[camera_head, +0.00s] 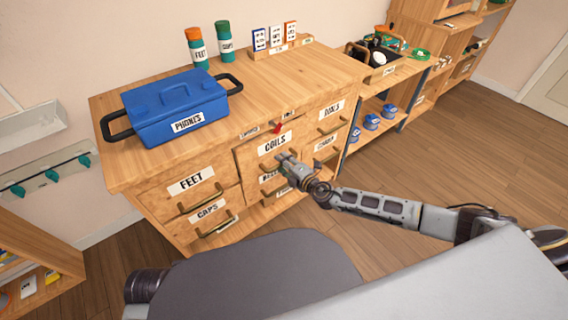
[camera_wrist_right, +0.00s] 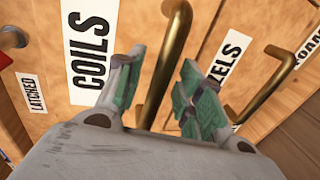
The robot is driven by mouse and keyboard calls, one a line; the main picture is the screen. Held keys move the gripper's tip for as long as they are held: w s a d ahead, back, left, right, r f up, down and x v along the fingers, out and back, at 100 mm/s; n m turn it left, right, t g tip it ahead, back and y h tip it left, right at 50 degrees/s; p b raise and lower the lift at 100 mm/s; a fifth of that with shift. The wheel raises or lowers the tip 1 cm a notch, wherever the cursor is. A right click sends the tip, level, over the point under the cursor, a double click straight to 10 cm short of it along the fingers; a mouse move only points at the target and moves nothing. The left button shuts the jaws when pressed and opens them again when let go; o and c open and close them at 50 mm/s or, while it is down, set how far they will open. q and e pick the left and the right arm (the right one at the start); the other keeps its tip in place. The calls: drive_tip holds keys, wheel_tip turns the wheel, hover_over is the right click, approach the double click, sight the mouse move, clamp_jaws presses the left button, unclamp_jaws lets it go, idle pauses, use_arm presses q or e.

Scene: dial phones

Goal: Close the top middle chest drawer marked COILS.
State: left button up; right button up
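The COILS drawer (camera_head: 248,155) is in the top middle of the wooden chest, and its front stands a little proud of the neighbouring fronts. Its white COILS label (camera_head: 275,143) is readable, and the drawer front also shows in the right wrist view (camera_wrist_right: 135,25). My right gripper (camera_head: 283,158) is at this front, over its handle. In the right wrist view, its green-padded fingers (camera_wrist_right: 158,88) are apart, with the brass handle (camera_wrist_right: 165,60) running between them. I cannot tell whether either finger touches the handle. My left gripper is not in view.
A blue PHONES box (camera_head: 178,105) stands on the chest top, with two green bottles (camera_head: 197,48) behind. Shelves stand at right.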

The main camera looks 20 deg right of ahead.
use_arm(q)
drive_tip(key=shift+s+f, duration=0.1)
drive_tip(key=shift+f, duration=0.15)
use_arm(e)
clamp_jaws()
drive_tip(key=shift+w, duration=0.1)
drive_tip(key=shift+w+a, duration=0.15)
drive_tip(key=shift+w, duration=0.1)
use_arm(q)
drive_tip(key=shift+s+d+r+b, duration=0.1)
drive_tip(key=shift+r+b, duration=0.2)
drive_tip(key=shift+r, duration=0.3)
use_arm(e)
drive_tip(key=shift+w+a+r, duration=0.1)
drive_tip(key=shift+w+a, duration=0.1)
drive_tip(key=shift+w, duration=0.65)
